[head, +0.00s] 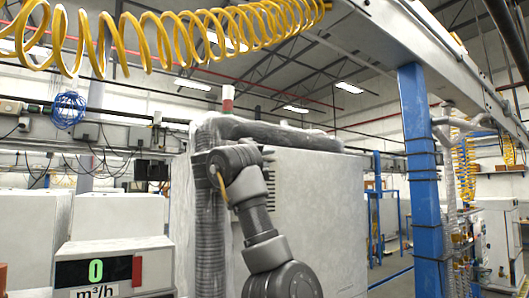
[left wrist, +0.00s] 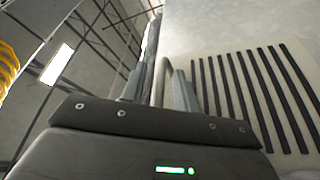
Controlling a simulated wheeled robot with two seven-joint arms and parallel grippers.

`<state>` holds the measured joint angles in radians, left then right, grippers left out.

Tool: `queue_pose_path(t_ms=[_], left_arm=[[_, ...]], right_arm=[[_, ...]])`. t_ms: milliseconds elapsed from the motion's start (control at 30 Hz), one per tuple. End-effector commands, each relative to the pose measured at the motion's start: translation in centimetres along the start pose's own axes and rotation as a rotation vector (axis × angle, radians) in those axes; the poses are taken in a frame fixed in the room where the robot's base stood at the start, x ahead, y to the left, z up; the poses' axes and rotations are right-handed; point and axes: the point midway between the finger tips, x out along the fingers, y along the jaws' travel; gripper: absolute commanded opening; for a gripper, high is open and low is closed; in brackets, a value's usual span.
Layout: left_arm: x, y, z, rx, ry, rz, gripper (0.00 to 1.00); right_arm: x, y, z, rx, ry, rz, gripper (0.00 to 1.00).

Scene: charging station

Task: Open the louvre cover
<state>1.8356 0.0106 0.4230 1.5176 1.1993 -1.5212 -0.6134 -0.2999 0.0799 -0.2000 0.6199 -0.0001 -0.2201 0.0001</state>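The louvre cover (left wrist: 255,95) is a pale panel with several dark upright slats in the left wrist view. In the head view, only a strip of its slats (head: 271,185) shows beside my arm, on the pale cabinet (head: 325,205). A thin grey bar, seemingly its handle (left wrist: 160,78), stands at the panel's left edge. My left gripper (left wrist: 157,92) is open, with one finger on each side of the bar. I cannot tell whether either finger touches it. In the head view, my left gripper (head: 268,153) is at the cover, partly hidden by its own wrist. My right gripper is not in view.
A thick grey ribbed hose (head: 211,240) runs up the cabinet's left side and along its top. A blue post (head: 420,160) stands to the right. A box with a green "0" display (head: 100,270) is at lower left. A yellow coiled hose (head: 180,40) hangs overhead.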

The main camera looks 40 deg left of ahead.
Motion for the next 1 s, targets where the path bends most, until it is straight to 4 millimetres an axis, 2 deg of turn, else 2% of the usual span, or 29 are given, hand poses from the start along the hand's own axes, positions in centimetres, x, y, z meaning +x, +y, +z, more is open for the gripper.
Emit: queue_pose_path(t_ms=[267,500,833,1000], left_arm=[[0.03,-0.06,0.03,0.000,0.000,0.000,0.31],[0.03,-0.05,0.02,0.000,0.000,0.000,0.00],[-0.01,-0.09,0.01,0.001,0.000,0.000,0.00],[-0.47,-0.51,-0.07,0.016,0.008,0.001,0.00]], right_arm=[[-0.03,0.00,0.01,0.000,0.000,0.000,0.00],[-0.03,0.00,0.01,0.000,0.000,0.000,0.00],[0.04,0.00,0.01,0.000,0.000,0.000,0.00],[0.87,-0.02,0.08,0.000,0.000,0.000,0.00]])
